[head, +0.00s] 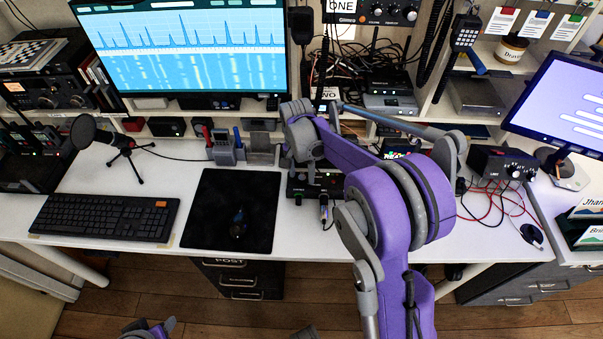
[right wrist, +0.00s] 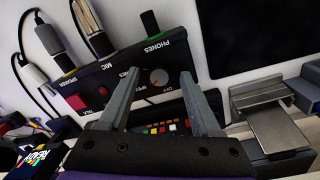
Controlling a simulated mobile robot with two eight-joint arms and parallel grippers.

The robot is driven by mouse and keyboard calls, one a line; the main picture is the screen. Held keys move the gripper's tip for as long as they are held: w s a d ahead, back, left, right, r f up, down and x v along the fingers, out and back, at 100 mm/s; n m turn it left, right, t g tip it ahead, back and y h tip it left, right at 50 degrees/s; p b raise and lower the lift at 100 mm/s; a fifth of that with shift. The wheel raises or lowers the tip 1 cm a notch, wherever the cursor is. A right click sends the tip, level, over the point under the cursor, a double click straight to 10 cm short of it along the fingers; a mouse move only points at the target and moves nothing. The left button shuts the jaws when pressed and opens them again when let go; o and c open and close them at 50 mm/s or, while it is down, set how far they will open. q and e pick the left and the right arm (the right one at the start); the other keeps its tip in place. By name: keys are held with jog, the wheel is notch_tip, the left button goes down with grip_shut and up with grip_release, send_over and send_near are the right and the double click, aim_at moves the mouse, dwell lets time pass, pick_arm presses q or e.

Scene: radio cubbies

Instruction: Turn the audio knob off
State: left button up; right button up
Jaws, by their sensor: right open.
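The audio box is a small black unit on the white desk, under my right wrist in the head view (head: 330,187). Its panel also shows in the right wrist view (right wrist: 120,68), with PHONES, MIC and SPEAKER labels. A round grey audio knob (right wrist: 159,77) sits on this panel beside an OFF label. My right gripper (right wrist: 158,74) is open and empty, its two fingers either side of the knob in the picture. I cannot tell whether they touch it. In the head view my right wrist hides the knob. Only a piece of my left arm shows at the bottom edge.
A black mat (head: 205,212) with a mouse and a keyboard (head: 105,217) lie left of the box. A microphone (head: 100,133) stands behind. Plugs and cables (right wrist: 62,45) rise from the panel. A grey metal holder (right wrist: 270,125) is close on the right in the wrist view.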

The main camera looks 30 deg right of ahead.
grip_shut()
dwell(0.3)
jog(key=shift+n, duration=0.3)
jog(key=n+b, duration=0.1)
jog(key=n, duration=1)
jog(key=shift+t, duration=0.3)
jog(key=shift+n, duration=0.3)
grip_release()
